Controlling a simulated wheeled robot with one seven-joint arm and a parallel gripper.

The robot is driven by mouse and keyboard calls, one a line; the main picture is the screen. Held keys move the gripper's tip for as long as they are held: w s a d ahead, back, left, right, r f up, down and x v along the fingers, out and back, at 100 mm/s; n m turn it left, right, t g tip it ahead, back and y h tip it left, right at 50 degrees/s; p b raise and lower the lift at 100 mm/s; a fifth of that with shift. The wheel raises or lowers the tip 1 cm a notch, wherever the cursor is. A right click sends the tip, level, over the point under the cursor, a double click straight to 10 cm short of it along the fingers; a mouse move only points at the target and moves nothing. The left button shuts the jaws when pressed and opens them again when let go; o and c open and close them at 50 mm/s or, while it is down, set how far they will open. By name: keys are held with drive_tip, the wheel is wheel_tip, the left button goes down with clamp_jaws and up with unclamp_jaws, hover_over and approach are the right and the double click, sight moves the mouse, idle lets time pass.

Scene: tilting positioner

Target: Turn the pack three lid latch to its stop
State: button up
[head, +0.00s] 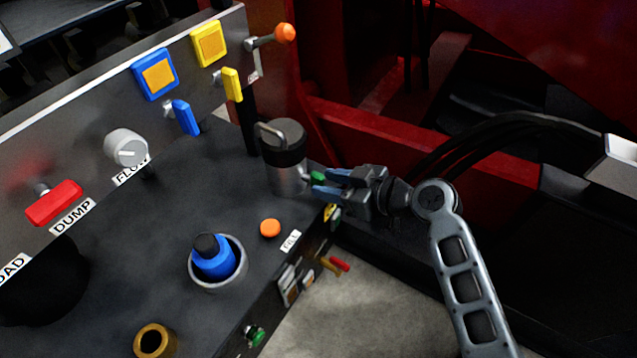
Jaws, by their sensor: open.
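A steel canister (287,180) with a black lid (281,140) and a grey handle stands upright at the back right of the dark deck. A small green piece (318,176) sticks out from the canister's right side; it may be the lid latch, but no label shows this. My gripper (322,183) reaches in from the right with blue-tipped fingers. It is open, with its fingertips at the green piece. I cannot tell whether they touch it.
A panel on the left carries a red lever (54,203), a grey knob (126,148), blue and yellow levers and an orange-tipped lever (284,34). A blue plug (213,262) sits in a socket and an orange button (270,229) lies nearby. A red frame (420,150) stands behind.

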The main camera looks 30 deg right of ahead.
sight(324, 183)
drive_tip(key=shift+x, duration=1.65)
clamp_jaws()
